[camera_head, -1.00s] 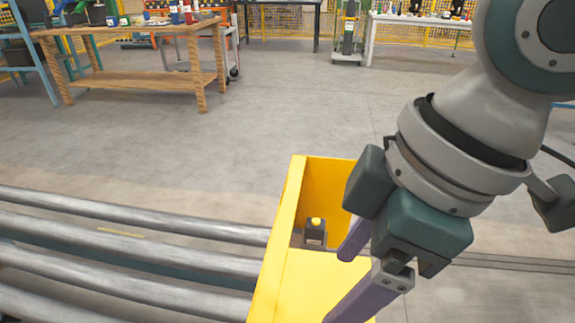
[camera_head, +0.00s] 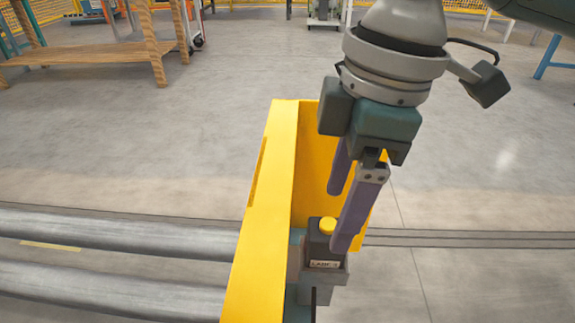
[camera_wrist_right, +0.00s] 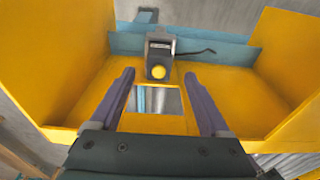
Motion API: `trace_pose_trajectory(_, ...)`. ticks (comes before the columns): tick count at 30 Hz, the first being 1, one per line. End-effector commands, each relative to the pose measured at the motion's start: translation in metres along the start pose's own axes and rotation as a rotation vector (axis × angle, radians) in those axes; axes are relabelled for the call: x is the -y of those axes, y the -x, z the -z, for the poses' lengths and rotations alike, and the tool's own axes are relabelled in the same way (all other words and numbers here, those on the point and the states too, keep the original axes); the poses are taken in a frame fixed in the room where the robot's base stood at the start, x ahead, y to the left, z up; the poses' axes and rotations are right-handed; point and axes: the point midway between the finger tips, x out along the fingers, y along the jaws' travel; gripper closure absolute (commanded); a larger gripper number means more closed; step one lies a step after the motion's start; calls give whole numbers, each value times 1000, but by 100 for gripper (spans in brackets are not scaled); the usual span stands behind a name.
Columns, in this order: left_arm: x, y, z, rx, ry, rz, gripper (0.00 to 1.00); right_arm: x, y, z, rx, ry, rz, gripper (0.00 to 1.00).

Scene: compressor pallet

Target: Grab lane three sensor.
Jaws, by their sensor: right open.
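The sensor (camera_head: 324,243) is a small dark box with a round yellow cap and a pale label. The label seems to read "LANE" with a character I cannot make out. It sits on a grey bracket inside the yellow housing (camera_head: 268,215). In the right wrist view the sensor (camera_wrist_right: 159,52) lies ahead, between the lines of the two fingers. My right gripper (camera_head: 340,218) is open, with nothing between its purple fingers. In the head view one finger overlaps the sensor's right side; I cannot tell whether they touch. My left gripper is not in view.
Yellow housing walls stand close on both sides of the right gripper in the right wrist view (camera_wrist_right: 70,75). A dark cable (camera_wrist_right: 197,52) runs right from the sensor. Metal rollers (camera_head: 110,235) lie at left. A wooden workbench (camera_head: 90,55) stands farther back; the floor between is clear.

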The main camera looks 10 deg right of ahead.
Motion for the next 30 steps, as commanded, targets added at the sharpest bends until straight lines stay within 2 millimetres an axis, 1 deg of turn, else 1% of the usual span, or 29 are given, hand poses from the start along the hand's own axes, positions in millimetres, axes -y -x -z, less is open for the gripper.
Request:
trace_pose_trajectory(6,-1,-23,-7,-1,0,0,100,2,-34,2,0,1,0,20)
trace_pose_trajectory(9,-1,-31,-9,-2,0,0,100,2,-48,2,1,0,0,20)
trace_pose_trajectory(12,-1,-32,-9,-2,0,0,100,2,-52,2,0,0,-1,20)
trace_pose_trajectory(17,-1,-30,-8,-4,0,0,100,1,-50,2,0,1,-2,20)
trace_pose_trajectory(20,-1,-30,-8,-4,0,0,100,1,-50,2,0,0,-2,30)
trace_pose_trajectory(30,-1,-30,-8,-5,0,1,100,1,-50,2,0,0,-2,68)
